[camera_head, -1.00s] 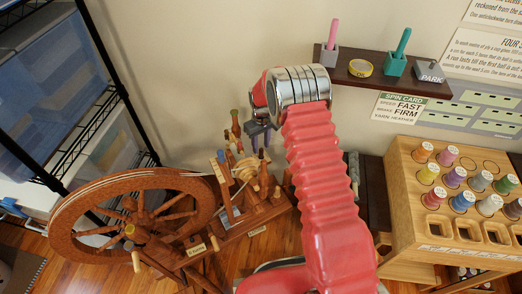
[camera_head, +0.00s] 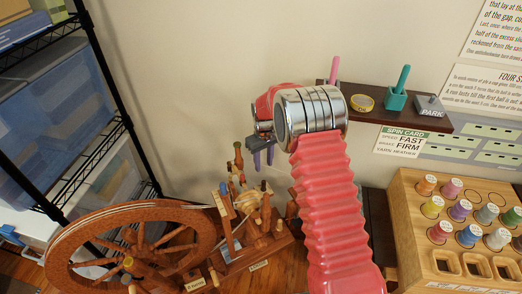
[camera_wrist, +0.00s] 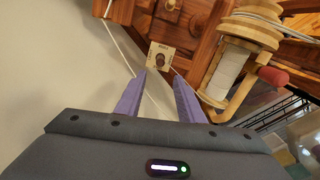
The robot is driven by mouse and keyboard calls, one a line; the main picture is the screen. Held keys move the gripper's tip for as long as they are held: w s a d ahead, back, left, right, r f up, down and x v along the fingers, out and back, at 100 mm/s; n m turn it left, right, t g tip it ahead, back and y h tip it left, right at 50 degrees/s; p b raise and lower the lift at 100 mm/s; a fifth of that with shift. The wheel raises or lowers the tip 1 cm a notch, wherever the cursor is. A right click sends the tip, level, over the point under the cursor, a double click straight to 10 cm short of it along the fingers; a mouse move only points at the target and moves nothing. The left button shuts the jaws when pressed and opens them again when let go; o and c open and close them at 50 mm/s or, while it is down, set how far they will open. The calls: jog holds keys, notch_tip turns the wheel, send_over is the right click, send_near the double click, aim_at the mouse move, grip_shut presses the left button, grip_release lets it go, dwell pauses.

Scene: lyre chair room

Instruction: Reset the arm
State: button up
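My red ribbed arm rises in the middle of the head view, with a chrome joint at its top. My gripper (camera_head: 263,156) hangs left of that joint, above and behind the spinning wheel's bobbin end. In the wrist view my gripper (camera_wrist: 160,92) shows two purple fingers set apart, with nothing between them. Beyond the fingertips are a small cream label with a dark mark (camera_wrist: 160,57), brown wood and a spool of white thread (camera_wrist: 231,75).
A spinning wheel (camera_head: 62,250) stands at the lower left beside a black wire shelf (camera_head: 130,125). A dark wall shelf (camera_head: 440,118) holds a yellow tape roll (camera_head: 362,103) and a teal holder (camera_head: 396,98). A wooden spool rack (camera_head: 410,215) stands right. Bare wall is open above my arm.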

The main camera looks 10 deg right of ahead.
jog(key=s+m+g, duration=0.1)
jog(key=s+m, duration=0.1)
jog(key=s, duration=0.4)
jog(key=s+d+r+m+t, duration=0.1)
jog(key=s+d+r+t, duration=0.1)
jog(key=s+r, duration=1.3)
jog(key=s+d+r+m+t, duration=0.2)
jog(key=s+d+r+t, duration=0.1)
jog(key=s+r, duration=1.3)
jog(key=shift+s+d+r+t, duration=0.2)
jog(key=shift+s+d+t, duration=0.1)
jog(key=shift+s+t, duration=0.65)
jog(key=shift+s+a, duration=0.1)
jog(key=shift+c, duration=0.4)
dwell(1.6)
